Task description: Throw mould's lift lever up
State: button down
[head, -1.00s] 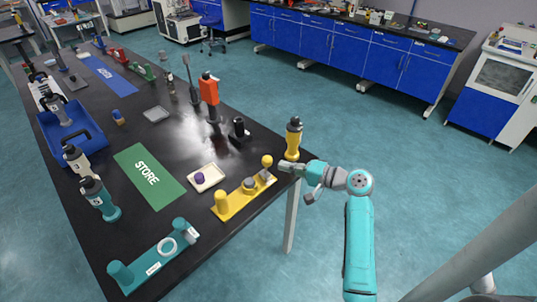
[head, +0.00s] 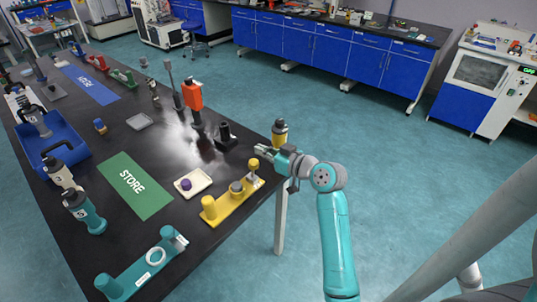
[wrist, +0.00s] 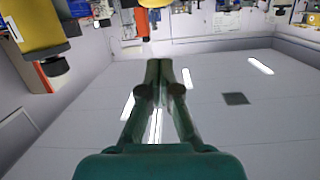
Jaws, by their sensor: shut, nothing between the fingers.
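A yellow mould base (head: 222,209) lies along the table's near right edge. It bears a thick yellow post, a grey disc and, at its far end, a short lever with a yellow ball knob (head: 253,163). The lever looks upright in the head view. My gripper (head: 262,149) is shut and empty, close to the knob and a little above it in the picture; whether they touch I cannot tell. The wrist view shows the closed fingers (wrist: 158,66), with a cut-off yellow round shape at the top edge, perhaps the knob.
A yellow bottle (head: 279,129) with a black top stands just behind my gripper, partly hidden by it. A cream tray (head: 205,182) with a purple piece, a black stand (head: 225,138) and a teal fixture (head: 142,276) are nearby. The green STORE mat (head: 146,195) is clear.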

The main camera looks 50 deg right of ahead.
aim_at(255, 162)
jog(key=w+f, duration=0.1)
jog(key=w, duration=0.1)
jog(key=w+f, duration=0.2)
jog(key=shift+w+a+f, duration=0.1)
jog(key=shift+w, duration=0.05)
jog(key=shift+s+a+f, duration=0.1)
jog(key=shift+s+f, duration=0.3)
jog(key=shift+f, duration=0.3)
